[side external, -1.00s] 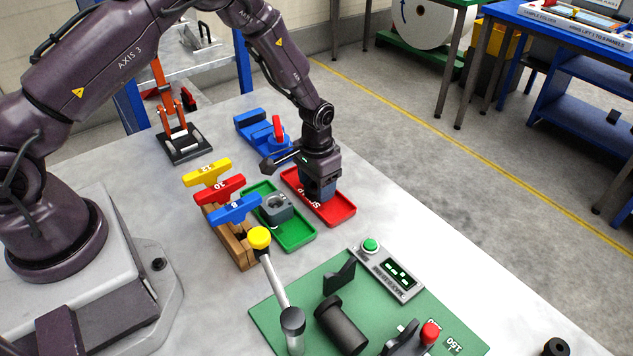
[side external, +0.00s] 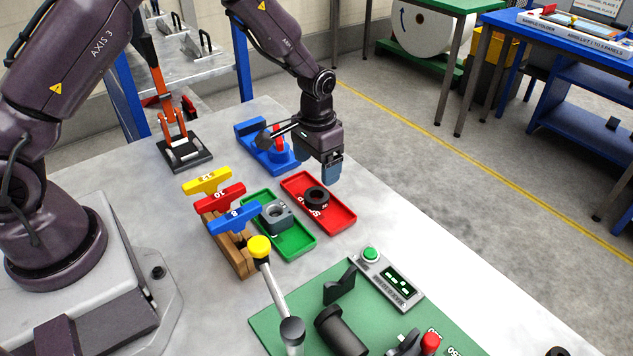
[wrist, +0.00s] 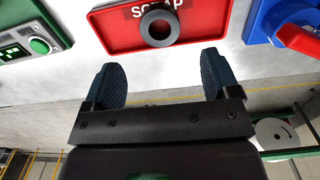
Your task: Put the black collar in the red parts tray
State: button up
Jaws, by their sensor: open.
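The black collar (side external: 316,196) lies inside the red parts tray (side external: 338,218), near its middle and over part of the tray's white lettering. In the wrist view the collar (wrist: 159,28) shows as a flat black ring in the red tray (wrist: 102,30), which reads SCRAP. My gripper (side external: 331,175) is raised above and behind the tray, beyond its far right edge. In the wrist view my gripper (wrist: 160,84) has its two fingers wide apart with nothing between them. It is clear of the collar.
A green tray (side external: 297,241) with a grey block (side external: 276,215) stands left of the red tray. A blue fixture with a red handle (side external: 278,140) is behind. Yellow, red and blue T-handles (side external: 207,180) stand in a wooden rack (side external: 236,255). A green board (side external: 275,309) lies in front.

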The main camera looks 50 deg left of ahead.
jog(key=s+r+t, duration=0.1)
jog(key=s+r, duration=0.3)
jog(key=r, duration=0.6)
jog(key=s+r+t, duration=0.1)
jog(key=s+r, duration=0.3)
jog(key=r, duration=0.6)
jog(key=s+r+t, duration=0.1)
jog(key=s+r, duration=0.2)
jog(key=s, duration=0.5)
jog(key=s+d+r+t, duration=0.1)
jog(key=s+r+t, duration=0.1)
jog(key=s, duration=0.6)
jog(key=shift+r+t, duration=0.3)
jog(key=shift+r, duration=0.35)
jog(key=shift+c, duration=0.2)
